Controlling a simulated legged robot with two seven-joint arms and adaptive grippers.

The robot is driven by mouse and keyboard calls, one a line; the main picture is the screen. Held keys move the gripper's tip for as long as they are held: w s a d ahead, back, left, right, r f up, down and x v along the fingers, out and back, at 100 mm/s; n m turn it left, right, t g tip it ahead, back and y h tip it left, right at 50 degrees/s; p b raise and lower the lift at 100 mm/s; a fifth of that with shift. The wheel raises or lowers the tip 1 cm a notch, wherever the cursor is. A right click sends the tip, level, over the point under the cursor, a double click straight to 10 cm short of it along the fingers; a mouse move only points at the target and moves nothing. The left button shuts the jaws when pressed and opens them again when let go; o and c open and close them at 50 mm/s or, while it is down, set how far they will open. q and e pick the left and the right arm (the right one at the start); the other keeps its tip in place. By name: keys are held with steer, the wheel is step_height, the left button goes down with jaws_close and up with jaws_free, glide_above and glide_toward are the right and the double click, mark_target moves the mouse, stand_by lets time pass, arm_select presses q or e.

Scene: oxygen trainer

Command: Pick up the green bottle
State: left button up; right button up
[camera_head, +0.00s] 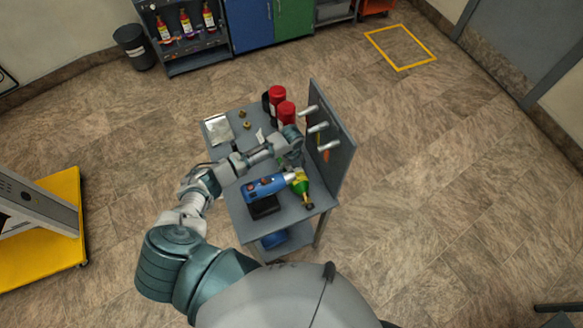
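The green bottle (303,188) lies on the grey cart's top near its front right corner. It has a yellow part and a dark narrow end toward the cart's front edge. My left arm reaches in over the cart from the left. My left gripper (293,153) is above the cart top, behind the bottle and apart from it in the picture. Its fingers are small and partly hidden, so I cannot tell whether they are open or shut. My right gripper is not in view.
A blue power tool (264,187) with a black base lies left of the bottle, its nose close to it. Red canisters (286,113) stand behind my gripper. An upright grey panel (336,150) with hanging tools bounds the right side. A silver packet (218,129) lies back left.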

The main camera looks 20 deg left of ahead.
arm_select(q)
steer(key=shift+d, duration=0.1)
steer(key=c, duration=0.8)
steer(key=shift+w+r, duration=0.15)
steer(key=shift+w, duration=0.05)
steer(key=shift+r, duration=0.1)
